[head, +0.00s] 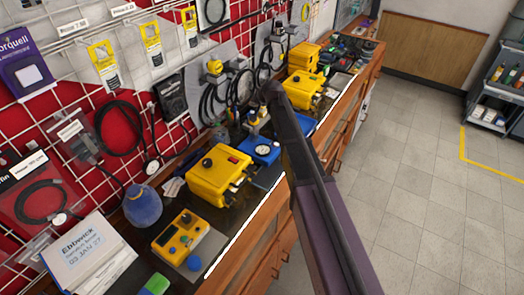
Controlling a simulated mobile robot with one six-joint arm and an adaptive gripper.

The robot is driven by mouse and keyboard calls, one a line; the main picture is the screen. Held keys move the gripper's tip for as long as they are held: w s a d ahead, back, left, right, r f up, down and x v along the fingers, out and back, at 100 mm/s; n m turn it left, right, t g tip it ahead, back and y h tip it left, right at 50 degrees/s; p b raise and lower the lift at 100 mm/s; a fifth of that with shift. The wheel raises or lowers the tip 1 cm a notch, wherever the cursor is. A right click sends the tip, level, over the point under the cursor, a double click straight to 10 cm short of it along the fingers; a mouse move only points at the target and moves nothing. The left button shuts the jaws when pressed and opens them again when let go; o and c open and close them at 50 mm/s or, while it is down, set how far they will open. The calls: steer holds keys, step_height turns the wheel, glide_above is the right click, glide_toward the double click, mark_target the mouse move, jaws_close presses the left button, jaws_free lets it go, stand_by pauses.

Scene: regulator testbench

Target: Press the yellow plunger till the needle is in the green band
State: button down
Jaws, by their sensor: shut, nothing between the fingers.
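A blue block (268,157) with a small round white-faced gauge (262,150) sits on the dark bench top, just left of my arm. The gauge's needle and any green band are too small to read. A small yellow part (253,117) shows behind the blue block; I cannot tell whether it is the plunger. My gripper (268,94) is dark and shut, with nothing in it. It appears above and behind the blue block, close to the yellow part. I cannot tell whether they touch. My arm hides part of the bench to the right.
A yellow case (219,173) stands left of the blue block, and another yellow case (302,89) stands behind my arm. Cables hang on the red wall. The tiled floor (420,190) is clear.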

stand_by(0.3)
step_height(320, 180, up, 4)
steer(key=p, duration=0.4)
steer(key=shift+f, duration=0.2)
stand_by(0.4)
step_height(320, 180, down, 9)
steer(key=b, duration=0.9)
steer(key=shift+r, duration=0.2)
steer(key=shift+f, duration=0.1)
stand_by(1.3)
steer(key=shift+f+b, duration=0.3)
steer(key=shift+b, duration=0.1)
